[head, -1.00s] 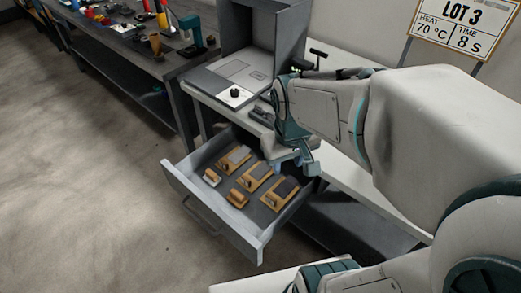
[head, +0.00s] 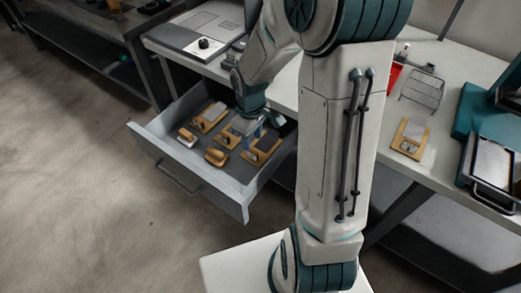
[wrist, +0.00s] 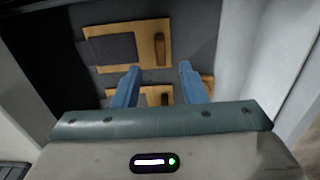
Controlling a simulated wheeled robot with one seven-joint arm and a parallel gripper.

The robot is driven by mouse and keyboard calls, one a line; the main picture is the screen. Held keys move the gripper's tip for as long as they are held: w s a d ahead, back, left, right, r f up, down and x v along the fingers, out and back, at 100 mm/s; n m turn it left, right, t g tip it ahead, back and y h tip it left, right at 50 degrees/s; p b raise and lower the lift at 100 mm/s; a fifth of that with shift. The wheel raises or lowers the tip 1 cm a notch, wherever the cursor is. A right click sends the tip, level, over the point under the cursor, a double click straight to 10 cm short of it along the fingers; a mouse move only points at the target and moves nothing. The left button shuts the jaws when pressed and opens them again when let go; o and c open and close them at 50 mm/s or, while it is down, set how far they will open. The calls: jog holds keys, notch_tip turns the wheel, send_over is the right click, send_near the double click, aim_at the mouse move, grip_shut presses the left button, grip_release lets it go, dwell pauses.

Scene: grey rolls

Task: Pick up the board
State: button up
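Several wooden boards with grey pads and upright wooden grips lie in the open grey drawer (head: 222,198). One board (head: 209,118) is at the back left, and another (head: 262,148) is at the right, partly behind my gripper (head: 256,132). My gripper points down into the drawer. In the wrist view its blue fingers (wrist: 158,86) are spread apart with nothing clamped between them. Part of a board (wrist: 152,95) shows below and between them, mostly hidden by the gripper body. A whole board (wrist: 130,45) lies ahead of the fingertips.
Another padded board (head: 410,137) lies on the white bench, near a wire rack (head: 423,89) and a teal device (head: 480,110). Drawer walls surround my gripper closely. The floor at left is clear.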

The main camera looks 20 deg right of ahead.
aim_at(253, 151)
notch_tip(253, 151, down, 7)
jog(key=shift+f+b, duration=0.1)
jog(key=shift+b, duration=0.7)
grip_shut()
